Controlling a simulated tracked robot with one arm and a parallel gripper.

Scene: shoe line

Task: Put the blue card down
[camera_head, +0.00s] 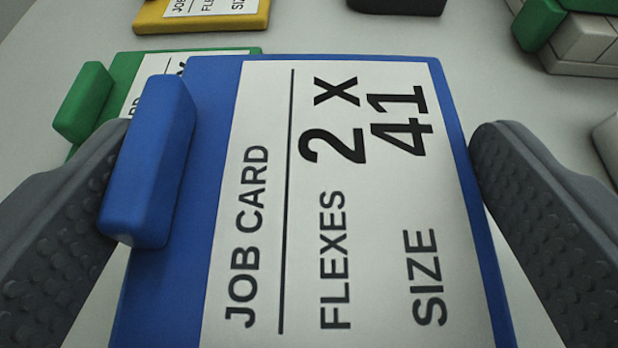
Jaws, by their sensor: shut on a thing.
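The blue card (215,205) fills the middle of the view. It has a raised blue block on its left side and a white label reading "JOB CARD", "FLEXES 2 X" and "SIZE 41", with the text turned sideways. My gripper (298,140) is shut on the card, with one dark studded finger at the left beside the block and the other at the right edge. The card's near end is cut off by the bottom of the view. How high it is above the surface I cannot tell.
A green card (122,66) lies behind the blue card at the left, partly hidden by it. A yellow card (160,18) lies at the top left. A dark object (397,4) is cut off at the top. Green and white blocks (580,40) stand top right. Grey surface (490,75) is clear between.

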